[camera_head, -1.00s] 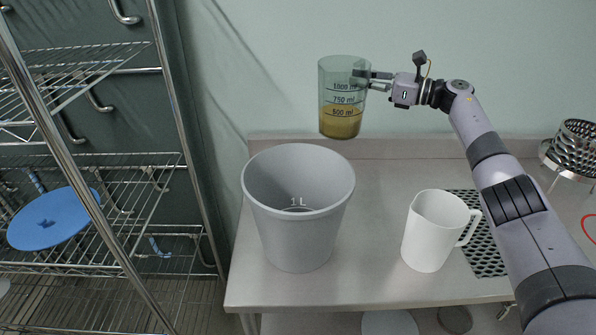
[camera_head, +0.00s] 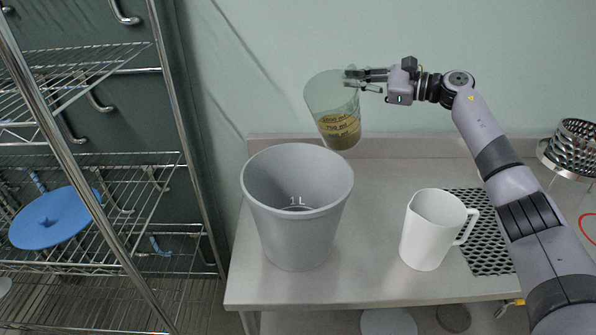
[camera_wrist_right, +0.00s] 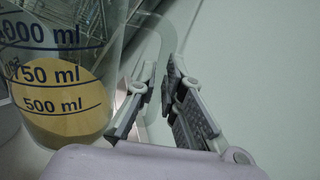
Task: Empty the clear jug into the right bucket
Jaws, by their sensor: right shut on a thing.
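The clear jug (camera_head: 328,98) is held in the air above the back of the steel table, tilted with its top leaning left. Yellow-brown liquid (camera_head: 339,130) fills its lower part; the jug and its ml marks also show in the right wrist view (camera_wrist_right: 60,72). My right gripper (camera_head: 360,80) is shut on the jug's handle (camera_wrist_right: 160,45). A grey bucket (camera_head: 300,225) marked 1 L stands upright on the table, below and left of the jug. It is the only bucket I see. My left gripper is not in view.
A white pitcher (camera_head: 428,235) stands right of the bucket, beside a perforated mat (camera_head: 488,250). A metal strainer (camera_head: 572,150) is at the far right. A wire rack (camera_head: 100,160) with a blue lid (camera_head: 50,222) stands left. The table between bucket and pitcher is clear.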

